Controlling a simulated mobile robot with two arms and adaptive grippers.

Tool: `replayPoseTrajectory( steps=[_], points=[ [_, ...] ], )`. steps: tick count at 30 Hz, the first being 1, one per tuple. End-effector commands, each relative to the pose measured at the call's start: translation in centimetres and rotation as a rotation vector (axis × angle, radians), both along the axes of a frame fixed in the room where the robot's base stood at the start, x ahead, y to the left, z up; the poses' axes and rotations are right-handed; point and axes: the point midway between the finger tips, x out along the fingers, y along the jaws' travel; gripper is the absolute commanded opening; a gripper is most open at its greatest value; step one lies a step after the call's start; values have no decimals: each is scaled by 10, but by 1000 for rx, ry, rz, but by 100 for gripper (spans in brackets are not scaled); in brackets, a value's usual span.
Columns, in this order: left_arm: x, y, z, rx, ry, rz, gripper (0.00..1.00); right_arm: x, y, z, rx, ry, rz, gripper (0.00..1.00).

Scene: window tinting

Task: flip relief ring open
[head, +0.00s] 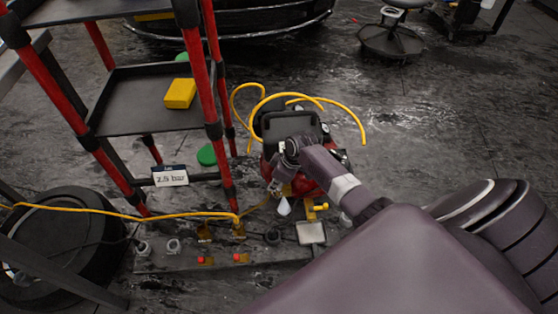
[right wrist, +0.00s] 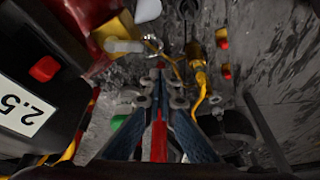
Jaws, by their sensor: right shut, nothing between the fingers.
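The relief ring (right wrist: 153,43) is a small silver ring beside a pale fitting on the compressor in the right wrist view. My right gripper (right wrist: 159,78) is shut and empty, its fingertips just short of the ring, with a small apparent gap. Whether they touch is hard to tell. In the head view my right gripper (head: 277,187) is at the front of the red compressor (head: 312,186), and my arm covers much of it. The ring cannot be made out in the head view. My left gripper is not in view.
A yellow hose (head: 352,118) loops behind the compressor. A tire (head: 70,240) lies at lower left. Open floor is to the right.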

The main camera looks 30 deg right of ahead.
Motion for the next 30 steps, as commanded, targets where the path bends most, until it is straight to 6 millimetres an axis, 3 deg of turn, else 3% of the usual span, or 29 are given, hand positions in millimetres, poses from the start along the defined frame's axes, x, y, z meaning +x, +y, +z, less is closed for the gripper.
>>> replayPoseTrajectory(
  steps=[12, 30],
  points=[
    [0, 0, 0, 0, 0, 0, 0, -17, -11, 55, 0, 0, 1, 0],
    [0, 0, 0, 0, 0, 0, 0, -19, -12, 62, 1, 1, 0, 0]
  ],
)
